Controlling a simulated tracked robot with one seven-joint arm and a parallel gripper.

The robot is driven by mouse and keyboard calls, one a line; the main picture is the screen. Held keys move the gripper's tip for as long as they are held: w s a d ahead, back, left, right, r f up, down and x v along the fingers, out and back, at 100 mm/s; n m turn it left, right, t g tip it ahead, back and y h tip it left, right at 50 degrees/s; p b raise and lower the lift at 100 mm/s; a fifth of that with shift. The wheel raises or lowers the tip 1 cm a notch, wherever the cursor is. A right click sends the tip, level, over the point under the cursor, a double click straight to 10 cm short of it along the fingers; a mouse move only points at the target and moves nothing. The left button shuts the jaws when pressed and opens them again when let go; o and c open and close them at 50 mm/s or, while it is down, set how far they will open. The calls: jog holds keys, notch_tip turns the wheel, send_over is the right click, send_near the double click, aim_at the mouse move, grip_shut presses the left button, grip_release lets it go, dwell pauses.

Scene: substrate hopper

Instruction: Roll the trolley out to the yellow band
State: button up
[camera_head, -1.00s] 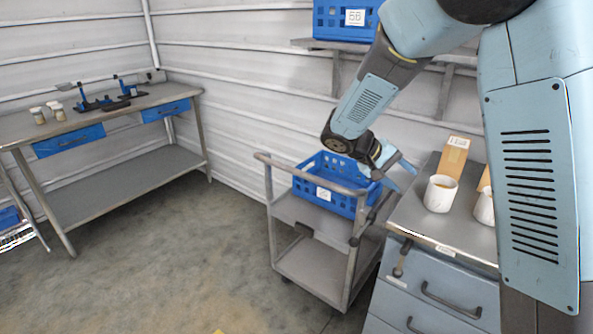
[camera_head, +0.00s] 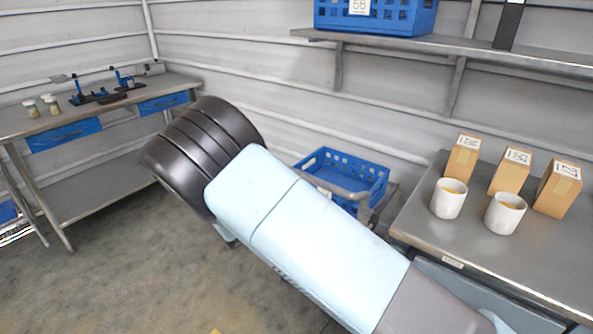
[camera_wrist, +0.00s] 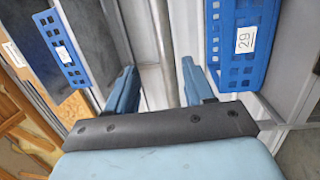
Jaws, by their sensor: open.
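The trolley (camera_head: 342,190) is mostly hidden behind my arm in the head view; part of its grey handle and top shows, with a blue crate (camera_head: 371,182) on it. A small yellow patch (camera_head: 215,331), perhaps the yellow band, shows on the floor at the bottom edge. My gripper (camera_wrist: 160,88) is open in the wrist view. A grey metal bar (camera_wrist: 162,38), apparently the trolley handle, runs between and beyond its two blue fingers. I cannot tell how near it is. My arm largely hides the gripper in the head view.
A steel workbench (camera_head: 95,100) with blue drawers stands at the left. A counter (camera_head: 480,240) with white cups and cardboard boxes stands at the right, close to the trolley. A wall shelf (camera_head: 440,50) holds another blue crate (camera_head: 375,18). The floor at front left is clear.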

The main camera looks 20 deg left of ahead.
aim_at(300, 171)
jog(key=a+f+n+t+y, duration=0.2)
jog(key=a, duration=0.2)
jog(key=x, duration=1.2)
jog(key=shift+w, duration=0.3)
jog(key=shift+a+r, duration=0.1)
jog(key=shift+r, duration=0.05)
grip_shut()
